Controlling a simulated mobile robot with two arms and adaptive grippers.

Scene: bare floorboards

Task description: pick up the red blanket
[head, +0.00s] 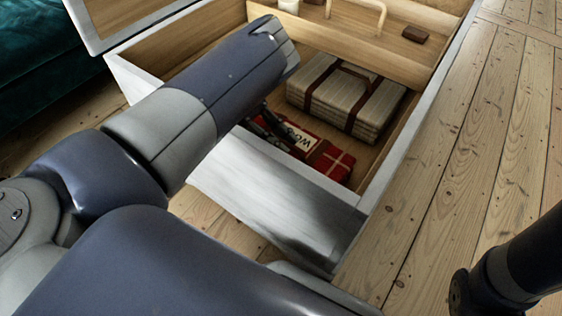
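A red item with pale crossing stripes (333,162), which looks like the folded red blanket, lies in the near corner of an open wooden chest (262,195). A red piece with dark lettering on a white patch (299,137) lies against its left side; I cannot tell if it is a separate thing. My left arm reaches over the chest's near left wall. My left gripper (266,126) shows only as dark finger parts low inside the chest, beside the lettered red piece. My forearm hides the rest, so its opening and any contact are unclear. My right gripper is out of view.
A beige striped folded bundle with brown straps (345,96) lies behind the red items. A wooden tray section (345,40) at the back holds a white object (289,6) and a small brown block (415,34). Teal upholstery (40,60) stands at left. Floorboards at right are clear.

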